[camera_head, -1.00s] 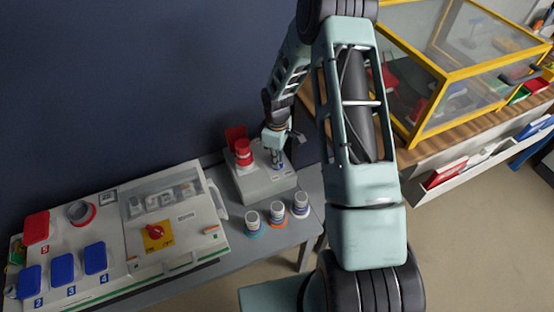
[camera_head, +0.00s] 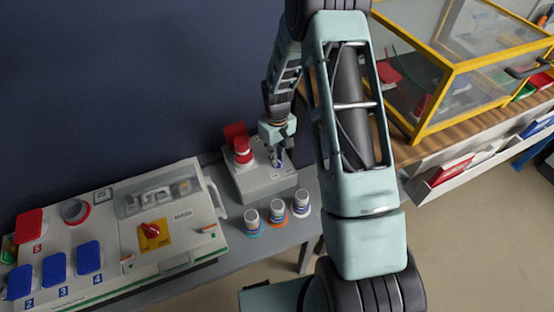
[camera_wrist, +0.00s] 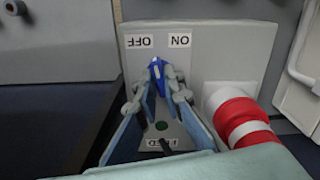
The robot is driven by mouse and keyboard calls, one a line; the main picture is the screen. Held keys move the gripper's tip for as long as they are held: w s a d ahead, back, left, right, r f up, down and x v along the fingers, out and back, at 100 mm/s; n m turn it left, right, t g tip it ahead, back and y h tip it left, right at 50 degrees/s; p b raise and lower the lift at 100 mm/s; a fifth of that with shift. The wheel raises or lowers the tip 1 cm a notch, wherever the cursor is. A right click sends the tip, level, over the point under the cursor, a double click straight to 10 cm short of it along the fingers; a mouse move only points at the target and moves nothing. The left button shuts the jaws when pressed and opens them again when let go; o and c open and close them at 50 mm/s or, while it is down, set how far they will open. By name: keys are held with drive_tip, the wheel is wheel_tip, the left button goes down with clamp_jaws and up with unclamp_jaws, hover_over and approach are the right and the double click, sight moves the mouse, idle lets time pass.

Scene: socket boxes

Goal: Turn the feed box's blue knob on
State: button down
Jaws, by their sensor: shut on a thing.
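The feed box (camera_head: 262,187) is a grey box at the back of the grey table in the head view. Its blue knob (camera_wrist: 157,73) shows in the wrist view between my fingertips, below OFF and ON labels that appear upside down. The knob's far end leans slightly toward the OFF side. My gripper (camera_wrist: 157,82) is shut on the knob, with one finger on each side. In the head view my gripper (camera_head: 277,161) is over the box's right part, hiding most of the knob. A dark green lamp (camera_wrist: 162,125) and a FEED label (camera_wrist: 160,143) are beside the fingers.
A red-and-white plug (camera_wrist: 243,122) stands close beside my gripper on the box. Several small white jars (camera_head: 276,212) stand in front. A larger panel box (camera_head: 185,215) with a red switch is at left. A yellow-framed case (camera_head: 470,65) is at right.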

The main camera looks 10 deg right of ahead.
drive_tip(key=m+b, duration=0.1)
drive_tip(key=m, duration=0.4)
drive_tip(key=shift+m+b, duration=0.3)
drive_tip(key=shift+b, duration=0.05)
drive_tip(key=m, duration=0.5)
drive_tip(key=shift+m, duration=0.4)
drive_tip(key=shift+m+b, duration=0.3)
drive_tip(key=c, duration=2)
unclamp_jaws()
drive_tip(key=shift+c, duration=0.2)
wheel_tip(320, 180, up, 12)
